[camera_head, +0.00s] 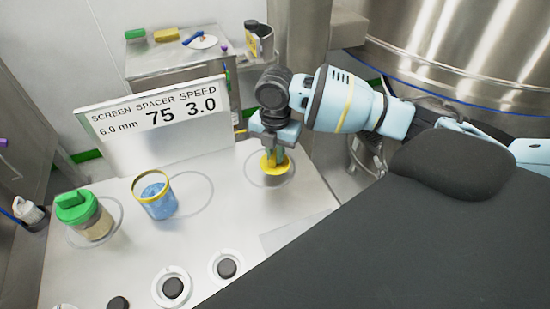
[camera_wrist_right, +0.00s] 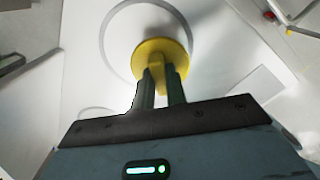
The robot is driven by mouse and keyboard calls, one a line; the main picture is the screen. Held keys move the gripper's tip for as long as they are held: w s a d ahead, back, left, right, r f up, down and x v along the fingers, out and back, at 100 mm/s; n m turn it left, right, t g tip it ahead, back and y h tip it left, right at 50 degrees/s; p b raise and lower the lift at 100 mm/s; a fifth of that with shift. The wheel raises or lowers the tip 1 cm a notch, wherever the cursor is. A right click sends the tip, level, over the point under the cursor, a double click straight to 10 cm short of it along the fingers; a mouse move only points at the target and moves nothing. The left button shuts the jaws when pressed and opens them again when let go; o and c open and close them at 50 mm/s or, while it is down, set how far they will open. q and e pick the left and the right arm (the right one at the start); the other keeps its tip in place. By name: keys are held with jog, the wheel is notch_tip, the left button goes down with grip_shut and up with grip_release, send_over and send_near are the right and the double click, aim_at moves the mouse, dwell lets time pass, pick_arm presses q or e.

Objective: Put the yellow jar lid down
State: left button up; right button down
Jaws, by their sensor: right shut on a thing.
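The yellow jar lid (camera_head: 269,166) is a round disc with an upright grip on top. My right gripper (camera_head: 277,154) is shut on that grip, with the lid at or just above a ring marked on the table. I cannot tell whether the lid touches the surface. It also shows between the fingertips in the right wrist view (camera_wrist_right: 148,58). An open jar (camera_head: 156,198) with a yellow rim and blue contents stands on the table to the left of the lid. My left gripper is not in view.
A jar with a green lid (camera_head: 84,215) stands at the table's left. A sign (camera_head: 155,125) stands along the back. Several black round parts, some in white rings (camera_head: 227,267), lie at the front. An empty marked ring (camera_head: 192,195) is beside the open jar.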

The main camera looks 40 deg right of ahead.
aim_at(275, 154)
jog(key=shift+f, duration=1.2)
jog(key=shift+f, duration=0.1)
jog(key=c, duration=1.4)
grip_release()
jog(key=shift+c, duration=0.2)
notch_tip(275, 154, up, 12)
jog(key=p, duration=0.1)
